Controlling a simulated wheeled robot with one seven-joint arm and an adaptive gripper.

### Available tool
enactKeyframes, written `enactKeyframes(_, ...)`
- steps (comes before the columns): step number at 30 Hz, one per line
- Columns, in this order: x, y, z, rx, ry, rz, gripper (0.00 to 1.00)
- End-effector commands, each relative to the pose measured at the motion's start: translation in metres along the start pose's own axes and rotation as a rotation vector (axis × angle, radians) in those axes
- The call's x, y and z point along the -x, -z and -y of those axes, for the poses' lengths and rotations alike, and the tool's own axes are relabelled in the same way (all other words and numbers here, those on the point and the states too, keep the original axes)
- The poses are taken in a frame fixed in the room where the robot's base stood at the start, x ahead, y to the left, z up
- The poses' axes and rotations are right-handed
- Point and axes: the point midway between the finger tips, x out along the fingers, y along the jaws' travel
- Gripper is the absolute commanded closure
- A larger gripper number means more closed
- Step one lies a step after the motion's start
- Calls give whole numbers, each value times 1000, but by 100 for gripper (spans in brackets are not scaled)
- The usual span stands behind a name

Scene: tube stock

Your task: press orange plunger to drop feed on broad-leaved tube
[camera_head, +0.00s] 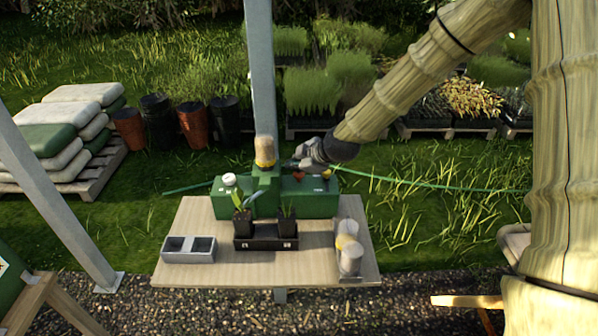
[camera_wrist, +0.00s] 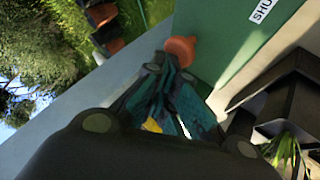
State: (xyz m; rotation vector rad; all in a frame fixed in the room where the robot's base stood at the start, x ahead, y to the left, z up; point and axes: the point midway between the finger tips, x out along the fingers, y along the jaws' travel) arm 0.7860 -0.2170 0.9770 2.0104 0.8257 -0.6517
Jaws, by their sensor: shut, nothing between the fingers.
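A green feed box (camera_head: 232,203) stands at the back of the table. An orange-red plunger (camera_head: 299,175) sits on its top; it also shows in the wrist view (camera_wrist: 180,48). My gripper (camera_head: 289,164) is shut and empty, just above the box top beside this plunger. In the wrist view its teal fingertips (camera_wrist: 160,66) are close to the plunger; I cannot tell whether they touch it. The broad-leaved tube (camera_head: 243,222) stands in the left of a black tray (camera_head: 266,243) before the box. A thin-leaved tube (camera_head: 287,224) stands at the right.
A grey two-part tray (camera_head: 188,257) is at the table's left. Pale cylinders (camera_head: 350,256) are at its right. A grey post (camera_head: 261,80) rises behind the box, and a tan-topped fitting (camera_head: 265,150) stands on the box left of my gripper. The table's front edge is clear.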

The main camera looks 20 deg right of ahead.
Motion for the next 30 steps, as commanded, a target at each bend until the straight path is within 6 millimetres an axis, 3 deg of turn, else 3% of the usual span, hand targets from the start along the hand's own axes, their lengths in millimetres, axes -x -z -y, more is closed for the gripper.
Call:
enactKeyframes(20, 10, 8, -8, 0, 0, 0, 100)
enactKeyframes(30, 26, 19, -19, 0, -1, 0, 100)
